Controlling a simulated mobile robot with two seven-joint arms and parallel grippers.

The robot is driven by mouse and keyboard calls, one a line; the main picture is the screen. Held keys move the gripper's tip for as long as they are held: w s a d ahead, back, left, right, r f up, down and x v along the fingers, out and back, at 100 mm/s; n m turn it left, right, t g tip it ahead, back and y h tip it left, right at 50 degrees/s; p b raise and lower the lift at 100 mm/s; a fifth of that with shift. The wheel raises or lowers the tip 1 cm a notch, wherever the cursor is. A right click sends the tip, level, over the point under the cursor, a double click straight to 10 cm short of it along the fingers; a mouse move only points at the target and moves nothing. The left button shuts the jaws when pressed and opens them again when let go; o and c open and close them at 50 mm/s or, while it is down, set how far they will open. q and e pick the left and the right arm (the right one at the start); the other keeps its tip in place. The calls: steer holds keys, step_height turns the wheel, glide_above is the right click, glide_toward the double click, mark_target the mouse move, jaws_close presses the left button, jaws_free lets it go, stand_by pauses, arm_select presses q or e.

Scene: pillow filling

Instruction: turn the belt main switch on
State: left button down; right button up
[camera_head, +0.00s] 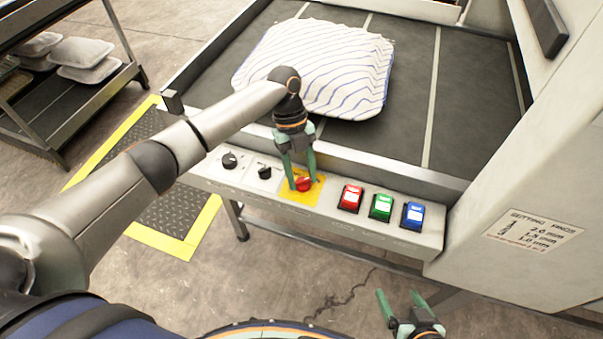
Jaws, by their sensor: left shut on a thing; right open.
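The control panel (330,219) runs along the front edge of the belt. A red rotary switch (304,185) sits on a yellow plate (286,196) near the panel's middle. My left gripper (303,183) reaches down from above with its green fingers on either side of the red switch, shut on it. Which way the switch is turned is hard to tell, as the fingers partly cover it. My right gripper (402,304) is open and empty at the bottom of the view, below and in front of the panel.
Two black knobs (229,160) sit left of the yellow plate; red (350,197), green (381,207) and blue (412,215) buttons sit right of it. A striped pillow (320,65) lies on the dark belt (460,110). A rack (95,98) with pillows stands at left.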

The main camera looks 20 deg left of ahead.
arm_select(q)
steer(key=shift+c, duration=1.6)
jaws_free()
steer(key=v, duration=1.2)
steer(key=shift+r+p, duration=0.25)
steer(key=shift+p, duration=0.05)
